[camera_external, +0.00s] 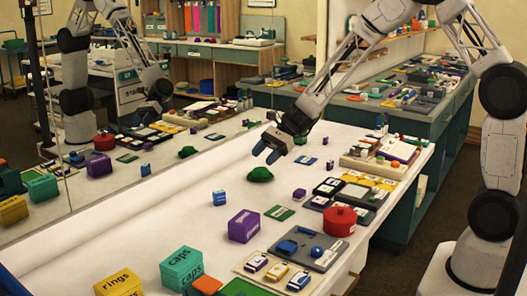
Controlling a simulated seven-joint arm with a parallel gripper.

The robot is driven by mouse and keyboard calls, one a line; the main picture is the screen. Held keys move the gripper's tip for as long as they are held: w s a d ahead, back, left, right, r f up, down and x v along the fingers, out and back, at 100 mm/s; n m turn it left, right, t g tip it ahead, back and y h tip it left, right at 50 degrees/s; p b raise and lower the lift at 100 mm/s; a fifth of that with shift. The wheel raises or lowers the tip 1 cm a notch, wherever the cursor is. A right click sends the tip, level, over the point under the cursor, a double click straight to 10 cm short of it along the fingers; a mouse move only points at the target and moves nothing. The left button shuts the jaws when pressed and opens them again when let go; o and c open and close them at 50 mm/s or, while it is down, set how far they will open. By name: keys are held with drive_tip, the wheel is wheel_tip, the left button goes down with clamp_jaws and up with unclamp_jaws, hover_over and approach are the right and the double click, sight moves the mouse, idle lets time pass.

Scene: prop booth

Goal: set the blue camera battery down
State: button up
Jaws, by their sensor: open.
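A small blue block with a pale label (219,197) stands upright on the white table (150,235), left of centre; it looks like the blue camera battery. A similar small blue piece (299,281) lies on a beige card at the near edge, beside a yellow piece (277,271) and a purple piece (255,263). Which blue piece is the battery I cannot tell for certain. My gripper (266,154) hangs over the far part of the table, its blue fingertips apart and nothing visible between them. It is clear of both blue pieces.
A green lump (260,174) lies below my gripper, and a purple box (244,226) stands nearer. A red pot (340,220) and grey trays crowd the right side. Teal (181,269) and yellow (119,284) boxes stand in front. A mirror along the left reflects the table.

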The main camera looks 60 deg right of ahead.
drive_tip(key=s+d+r+n+g+h, duration=0.15)
drive_tip(key=s+r+n, duration=0.3)
drive_tip(key=s, duration=0.55)
drive_tip(key=s+d+r+n+h, duration=0.2)
drive_tip(key=s+r+n+h, duration=0.15)
drive_tip(key=s+r, duration=0.45)
drive_tip(key=s+d+r+n+g+h, duration=0.15)
drive_tip(key=s+r+n, duration=0.3)
drive_tip(key=s, duration=0.65)
drive_tip(key=s+d+r+n+t+h, duration=0.1)
drive_tip(key=s+d+n+h, duration=0.4)
drive_tip(key=s, duration=0.8)
drive_tip(key=shift+s+d+r+t, duration=0.15)
drive_tip(key=shift+s+d+t, duration=0.05)
drive_tip(key=shift+d+t, duration=0.65)
